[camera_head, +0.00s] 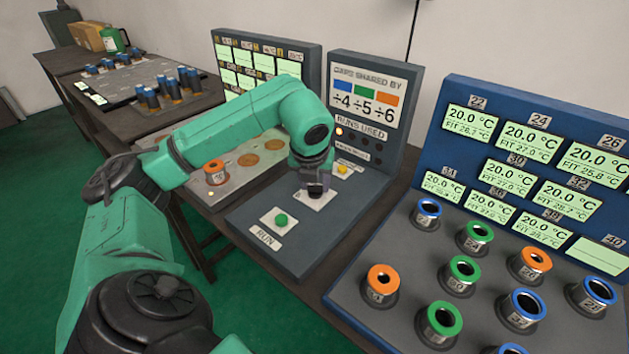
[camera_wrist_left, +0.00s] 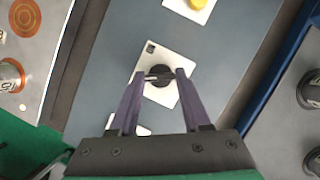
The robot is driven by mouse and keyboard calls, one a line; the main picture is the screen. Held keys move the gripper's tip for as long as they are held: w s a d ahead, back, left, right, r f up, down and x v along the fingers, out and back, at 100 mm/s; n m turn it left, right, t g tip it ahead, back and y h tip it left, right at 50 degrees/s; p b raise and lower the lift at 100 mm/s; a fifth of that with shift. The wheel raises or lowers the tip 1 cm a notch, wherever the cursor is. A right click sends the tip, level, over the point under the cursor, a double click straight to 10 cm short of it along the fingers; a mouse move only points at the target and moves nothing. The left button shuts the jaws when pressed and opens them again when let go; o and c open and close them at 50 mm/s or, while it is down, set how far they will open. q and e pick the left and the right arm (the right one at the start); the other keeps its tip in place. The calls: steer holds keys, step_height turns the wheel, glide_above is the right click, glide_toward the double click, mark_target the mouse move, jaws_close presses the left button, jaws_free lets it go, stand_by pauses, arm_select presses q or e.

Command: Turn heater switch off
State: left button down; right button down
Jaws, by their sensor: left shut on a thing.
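The heater switch seems to be the dark round knob (camera_wrist_left: 160,75) on a white plate (camera_wrist_left: 172,52) in the left wrist view. In the head view its white plate (camera_head: 318,204) shows on the grey console, with the knob hidden by my gripper. My left gripper (camera_head: 316,192) comes down over this plate from above. In the left wrist view the two purple fingers of my left gripper (camera_wrist_left: 160,78) are shut on the knob, one on each side. The plate's label is too small to read. My right gripper is not in view.
A green RUN button (camera_head: 281,220) sits left of the plate and a yellow button (camera_head: 342,169) behind it. The console's upright panel (camera_head: 366,95) stands behind. A blue-framed station (camera_head: 460,120) with several ringed sockets is at right. An orange-ringed cylinder (camera_head: 214,172) is at left.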

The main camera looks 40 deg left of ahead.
arm_select(q)
steer(key=shift+c, duration=1.8)
jaws_free()
steer(key=p+v, duration=0.3)
steer(key=v, duration=1.1)
steer(key=shift+s+r+p, duration=0.2)
steer(key=shift+r+p, duration=0.1)
steer(key=shift+p, duration=0.05)
steer(key=shift+w, duration=0.1)
